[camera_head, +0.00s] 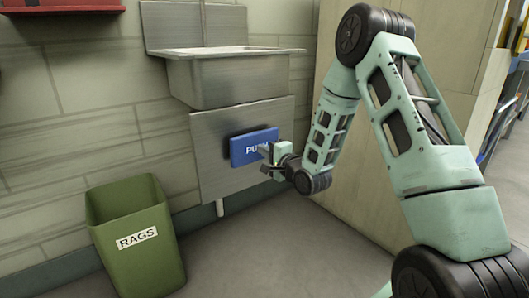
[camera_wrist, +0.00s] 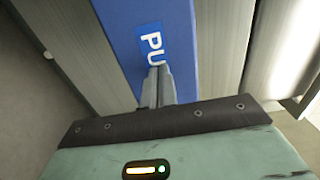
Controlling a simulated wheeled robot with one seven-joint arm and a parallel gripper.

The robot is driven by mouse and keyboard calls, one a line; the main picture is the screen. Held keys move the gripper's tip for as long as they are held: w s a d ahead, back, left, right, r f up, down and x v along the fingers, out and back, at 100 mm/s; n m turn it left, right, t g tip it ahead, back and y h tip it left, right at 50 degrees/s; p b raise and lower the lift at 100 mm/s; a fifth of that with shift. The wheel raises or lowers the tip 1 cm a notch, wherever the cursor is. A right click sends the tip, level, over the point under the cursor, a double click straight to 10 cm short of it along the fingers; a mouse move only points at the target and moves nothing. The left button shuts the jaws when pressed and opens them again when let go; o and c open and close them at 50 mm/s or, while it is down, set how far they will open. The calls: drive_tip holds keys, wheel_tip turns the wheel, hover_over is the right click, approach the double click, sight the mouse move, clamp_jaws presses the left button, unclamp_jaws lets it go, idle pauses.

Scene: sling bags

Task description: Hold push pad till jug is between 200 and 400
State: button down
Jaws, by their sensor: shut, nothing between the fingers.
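A blue push pad (camera_head: 250,147) with white "PUSH" lettering, partly covered, is mounted on the grey metal panel below a steel sink (camera_head: 225,78). My gripper (camera_head: 266,150) is in front of the right part of the pad. In the wrist view the shut fingers (camera_wrist: 158,82) reach over the lettering of the blue pad (camera_wrist: 150,20). The fingertips look at or very near the pad face; contact cannot be told for certain. No jug is visible in either view; the inside of the sink is hidden.
A green bin (camera_head: 135,235) labelled "RAGS" stands on the floor at lower left. A beige cabinet wall (camera_head: 370,190) stands right, behind my arm. A red object (camera_head: 60,5) is at top left. A pipe (camera_head: 219,207) shows below the panel. Floor between bin and arm is clear.

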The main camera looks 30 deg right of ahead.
drive_tip(key=shift+w+r+p, duration=0.1)
drive_tip(key=shift+w+p, duration=0.4)
drive_tip(key=shift+w, duration=0.7)
drive_tip(key=shift+w+a, duration=0.1)
drive_tip(key=shift+a, duration=0.2)
idle(3.2)
